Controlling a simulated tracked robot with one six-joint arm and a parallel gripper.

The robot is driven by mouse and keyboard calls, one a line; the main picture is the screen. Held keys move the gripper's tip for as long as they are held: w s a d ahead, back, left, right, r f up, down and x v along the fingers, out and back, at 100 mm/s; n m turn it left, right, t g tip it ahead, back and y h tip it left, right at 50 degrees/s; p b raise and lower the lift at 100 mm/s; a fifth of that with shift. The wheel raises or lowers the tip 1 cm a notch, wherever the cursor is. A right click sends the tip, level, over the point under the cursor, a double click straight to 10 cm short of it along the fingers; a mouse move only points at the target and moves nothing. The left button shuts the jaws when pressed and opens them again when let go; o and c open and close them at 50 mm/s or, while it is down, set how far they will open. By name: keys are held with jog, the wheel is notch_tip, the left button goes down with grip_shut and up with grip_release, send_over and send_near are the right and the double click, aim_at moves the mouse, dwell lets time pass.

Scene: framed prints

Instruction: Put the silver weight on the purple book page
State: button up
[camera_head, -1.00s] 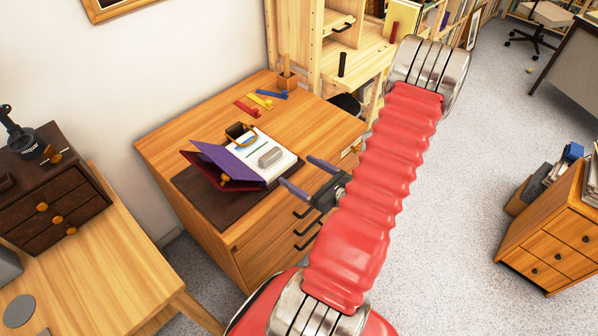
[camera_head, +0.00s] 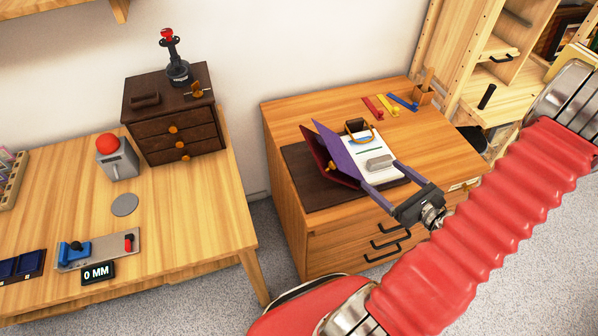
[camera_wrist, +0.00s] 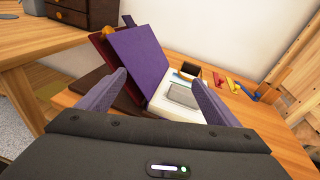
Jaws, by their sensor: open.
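The silver weight (camera_head: 380,162) is a small grey block lying on the white page (camera_head: 360,171) of an open book on the wooden desk. It also shows in the wrist view (camera_wrist: 181,95), between the finger lines. The purple page (camera_head: 338,152) stands tilted up on the left of the white page, with a dark red cover (camera_head: 322,158) behind it. It fills the middle of the wrist view (camera_wrist: 138,62). My gripper (camera_head: 381,177) is open and empty at the front of the book, its fingers pointing toward the weight. Whether they touch the book I cannot tell.
A dark mat (camera_head: 305,178) lies under the book. A small brown holder (camera_head: 358,129) stands behind the white page. Red, yellow and blue pieces (camera_head: 388,105) lie at the desk's back. Another table (camera_head: 175,210) with a drawer box (camera_head: 175,115) stands at the left.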

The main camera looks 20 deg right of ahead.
jog(key=w+a+r+n+g+y, duration=0.1)
jog(key=a+r+n+g+y, duration=0.4)
jog(key=a+n, duration=0.55)
jog(key=a+r+n+g+y, duration=0.2)
jog(key=a+r+n+g, duration=0.5)
jog(key=a, duration=0.7)
jog(key=s+a+r+n+t+h, duration=0.1)
jog(key=r+n+h, duration=0.3)
jog(key=n, duration=0.4)
jog(key=s+a+r+n+h, duration=0.4)
jog(key=r+n+h, duration=0.1)
jog(key=r+n, duration=0.2)
jog(key=shift+s+a+r+n+t, duration=0.15)
jog(key=shift+s+r+n+t, duration=0.1)
jog(key=shift+n+t, duration=0.2)
